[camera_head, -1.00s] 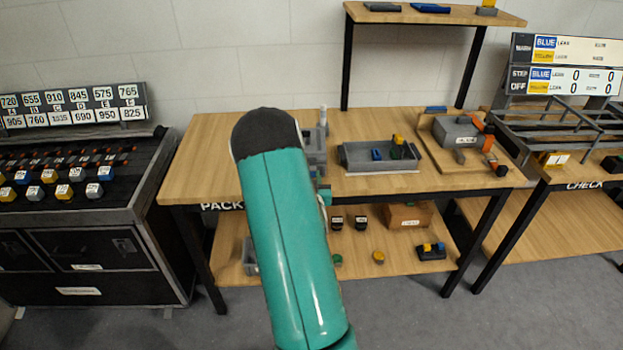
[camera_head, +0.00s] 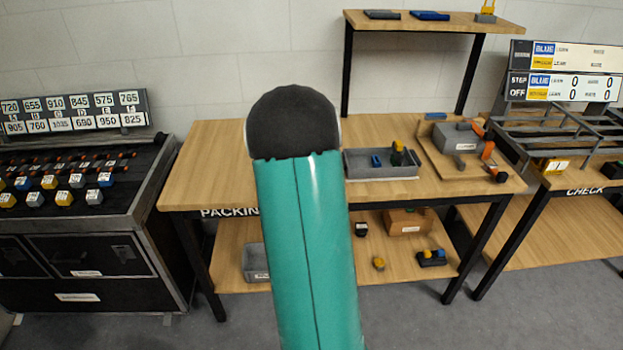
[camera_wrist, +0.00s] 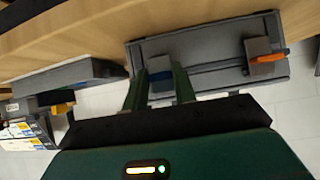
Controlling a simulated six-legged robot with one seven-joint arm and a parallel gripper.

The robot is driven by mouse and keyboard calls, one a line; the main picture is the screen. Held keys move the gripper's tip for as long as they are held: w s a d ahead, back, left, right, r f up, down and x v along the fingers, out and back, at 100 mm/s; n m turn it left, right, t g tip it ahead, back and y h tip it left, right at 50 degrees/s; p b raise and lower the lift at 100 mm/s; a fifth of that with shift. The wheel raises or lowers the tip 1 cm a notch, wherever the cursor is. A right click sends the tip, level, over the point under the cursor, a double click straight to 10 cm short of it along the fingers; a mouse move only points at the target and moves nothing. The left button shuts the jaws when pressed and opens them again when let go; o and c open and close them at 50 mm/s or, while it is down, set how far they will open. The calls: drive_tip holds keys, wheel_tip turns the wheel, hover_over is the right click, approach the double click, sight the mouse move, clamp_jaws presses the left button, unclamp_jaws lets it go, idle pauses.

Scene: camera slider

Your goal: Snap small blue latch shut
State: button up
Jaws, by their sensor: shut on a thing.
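A grey block with an orange handle (camera_wrist: 268,57) sits at the other end of the rail. In the head view my arm hides my gripper and what it holds.
In the head view a grey tray (camera_head: 382,178) with blue and yellow-topped pieces stands on the packing table (camera_head: 220,160). A wooden board (camera_head: 440,168) with a grey box and orange handles lies to its right. The table's left part is clear.

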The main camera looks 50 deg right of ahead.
drive_tip(key=shift+w+d+r+g+y, duration=0.1)
drive_tip(key=shift+d+r+g+y, duration=0.15)
drive_tip(key=shift+y, duration=0.25)
drive_tip(key=shift+a+f, duration=0.1)
drive_tip(key=o, duration=1)
drive_tip(key=shift+w, duration=0.1)
drive_tip(key=v, duration=1.3)
drive_tip(key=shift+r, duration=0.4)
